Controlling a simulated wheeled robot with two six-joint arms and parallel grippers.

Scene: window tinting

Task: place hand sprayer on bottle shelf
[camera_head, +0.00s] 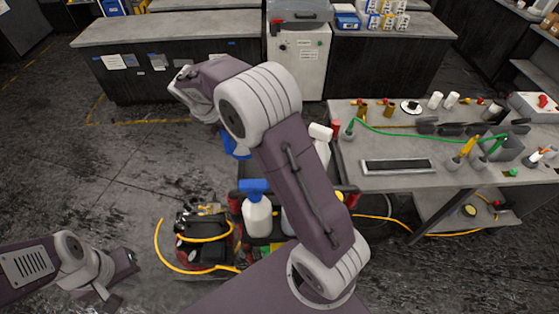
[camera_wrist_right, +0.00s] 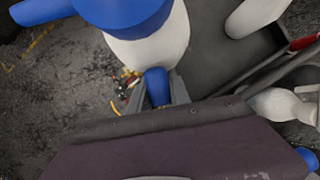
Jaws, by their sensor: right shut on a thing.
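A hand sprayer with a white bottle and blue head (camera_wrist_right: 125,12) fills the top of the right wrist view. My right gripper (camera_wrist_right: 158,98) is shut on it, with grey fingers either side of a blue part. In the head view a blue part (camera_head: 234,147), likely this sprayer, shows below my right arm, which hides the gripper. The dark bottle shelf (camera_wrist_right: 222,58) lies beyond the held sprayer in the wrist view. A white sprayer with a blue head (camera_head: 257,212) stands upright on the cart. My left gripper (camera_head: 122,279) appears open and empty at lower left.
Another white bottle (camera_head: 321,147) stands behind my right arm. A black machine with a yellow hose (camera_head: 203,238) is on the floor left of the cart. A workbench (camera_head: 400,179) with tools stands at right. The floor at left is clear.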

